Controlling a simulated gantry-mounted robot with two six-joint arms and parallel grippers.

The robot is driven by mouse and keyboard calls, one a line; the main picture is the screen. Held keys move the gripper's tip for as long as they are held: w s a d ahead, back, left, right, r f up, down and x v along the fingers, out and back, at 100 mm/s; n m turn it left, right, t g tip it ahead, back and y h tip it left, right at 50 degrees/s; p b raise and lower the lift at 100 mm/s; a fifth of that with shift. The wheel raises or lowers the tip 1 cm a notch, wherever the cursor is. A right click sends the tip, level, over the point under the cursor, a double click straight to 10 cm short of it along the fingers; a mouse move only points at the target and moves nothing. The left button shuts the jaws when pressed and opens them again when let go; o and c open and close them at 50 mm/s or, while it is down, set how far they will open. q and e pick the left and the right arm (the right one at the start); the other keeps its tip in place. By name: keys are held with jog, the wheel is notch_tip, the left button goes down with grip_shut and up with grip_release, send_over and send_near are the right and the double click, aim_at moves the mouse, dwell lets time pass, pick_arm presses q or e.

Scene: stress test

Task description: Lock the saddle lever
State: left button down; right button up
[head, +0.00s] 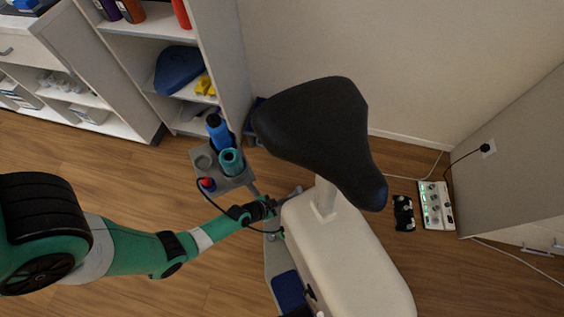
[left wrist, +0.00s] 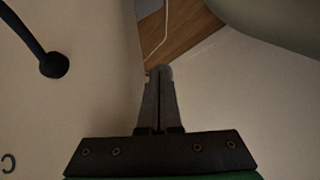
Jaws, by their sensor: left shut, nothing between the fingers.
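The black saddle (head: 320,130) sits on a pale post (head: 325,196) that rises from the cream bike body (head: 350,255). My left gripper (head: 268,207) is beside the upper left side of the bike body, below and left of the saddle. In the left wrist view its fingers (left wrist: 159,100) are together with nothing between them. A dark curved rod with a round end (left wrist: 53,66) shows against a pale surface there; I cannot tell whether it is the lever. I cannot make out the saddle lever in the head view. My right gripper is not in view.
A white control box (head: 436,205) lies at the right. Wooden floor (head: 180,285) is clear at lower left.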

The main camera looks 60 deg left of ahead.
pick_arm(q)
jog(key=s+d+r, duration=0.1)
jog(key=s+r, duration=0.3)
jog(key=s, duration=0.8)
jog(key=shift+s+d, duration=0.25)
